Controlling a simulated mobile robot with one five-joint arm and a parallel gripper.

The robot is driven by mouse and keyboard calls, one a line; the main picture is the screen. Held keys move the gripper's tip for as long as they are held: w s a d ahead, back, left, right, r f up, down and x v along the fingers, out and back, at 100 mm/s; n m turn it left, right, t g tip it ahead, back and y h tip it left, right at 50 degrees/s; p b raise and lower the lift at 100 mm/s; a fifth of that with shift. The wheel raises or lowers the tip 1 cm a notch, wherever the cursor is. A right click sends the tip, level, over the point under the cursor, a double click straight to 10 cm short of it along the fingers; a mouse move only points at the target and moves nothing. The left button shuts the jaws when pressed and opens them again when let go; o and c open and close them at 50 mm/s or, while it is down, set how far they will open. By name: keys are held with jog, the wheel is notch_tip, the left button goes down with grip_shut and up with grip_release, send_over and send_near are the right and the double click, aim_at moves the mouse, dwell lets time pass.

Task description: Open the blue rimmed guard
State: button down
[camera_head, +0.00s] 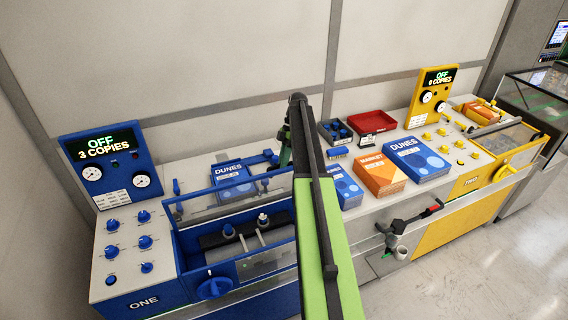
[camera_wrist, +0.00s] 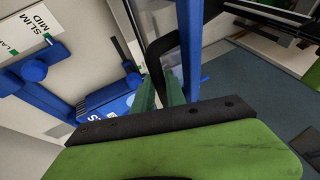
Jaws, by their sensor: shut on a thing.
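The blue rimmed guard (camera_head: 228,207) is a clear pane in a blue frame on the blue machine at the left. It stands raised at a tilt, with the rollers (camera_head: 250,240) exposed below it. In the wrist view its blue rim (camera_wrist: 190,50) runs down beside my green fingers. My gripper (camera_wrist: 160,95) is shut on a black curved handle (camera_wrist: 158,45) next to that rim. In the head view my gripper (camera_head: 286,152) is at the guard's right end, mostly hidden by my green and black arm.
The blue machine has a panel (camera_head: 102,160) reading OFF, 3 COPIES, and several knobs. Blue and orange boxes (camera_head: 381,174), a red tray (camera_head: 371,123) and a yellow machine (camera_head: 487,160) stand to the right. A wall is close behind; floor is clear at right.

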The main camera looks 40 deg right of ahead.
jog(key=shift+s+d, duration=0.1)
jog(key=shift+d, duration=0.15)
